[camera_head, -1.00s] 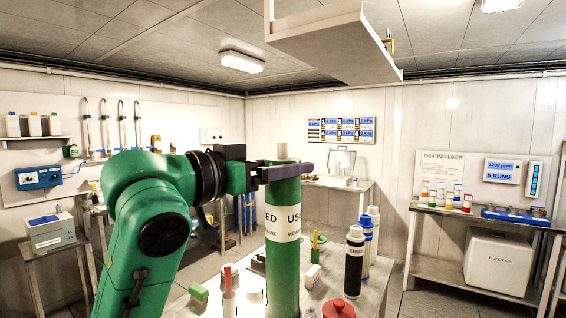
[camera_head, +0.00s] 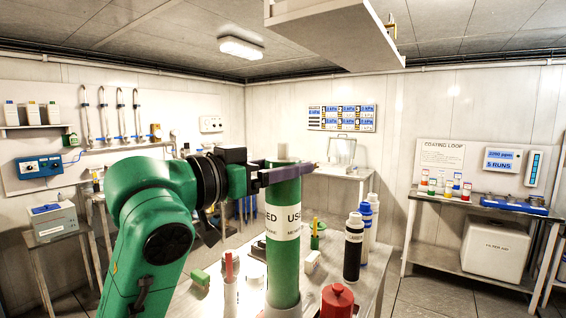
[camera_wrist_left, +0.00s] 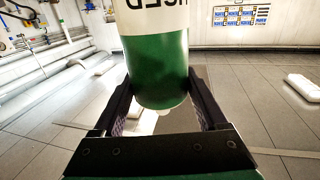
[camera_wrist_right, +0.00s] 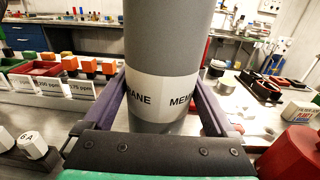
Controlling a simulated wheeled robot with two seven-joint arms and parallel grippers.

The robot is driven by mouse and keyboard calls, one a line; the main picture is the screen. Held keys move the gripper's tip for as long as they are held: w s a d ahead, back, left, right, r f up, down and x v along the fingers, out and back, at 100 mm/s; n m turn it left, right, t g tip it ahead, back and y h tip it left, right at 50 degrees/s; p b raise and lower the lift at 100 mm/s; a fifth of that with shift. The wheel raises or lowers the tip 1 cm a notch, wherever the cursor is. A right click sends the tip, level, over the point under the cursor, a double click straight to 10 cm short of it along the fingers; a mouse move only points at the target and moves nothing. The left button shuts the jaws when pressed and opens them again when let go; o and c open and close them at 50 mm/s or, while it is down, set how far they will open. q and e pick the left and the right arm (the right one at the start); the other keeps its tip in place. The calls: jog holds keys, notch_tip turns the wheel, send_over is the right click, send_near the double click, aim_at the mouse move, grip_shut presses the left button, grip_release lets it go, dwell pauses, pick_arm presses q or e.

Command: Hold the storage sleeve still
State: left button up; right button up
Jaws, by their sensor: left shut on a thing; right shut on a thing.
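A tall green tube (camera_head: 285,270) with a white band lettered "USED" stands upright in the head view. My left gripper (camera_head: 285,168) is shut around its top end. The green tube also shows between the jaws in the left wrist view (camera_wrist_left: 160,70), which is upside down. My right gripper (camera_wrist_right: 163,105) is shut around a grey-looking upright tube (camera_wrist_right: 165,40) with a white "MEMBRANE" band in the right wrist view. I cannot tell which tube is the storage sleeve, or whether both views show one tube. My right gripper is hidden in the head view.
A red-lidded pot (camera_head: 337,300) stands close on the right. Bottles, including a black one (camera_head: 353,255), stand behind it on the table. A white overhead box (camera_head: 340,35) hangs from above.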

aim_at(283, 267)
pick_arm(q)
jog(key=shift+f, duration=9.45)
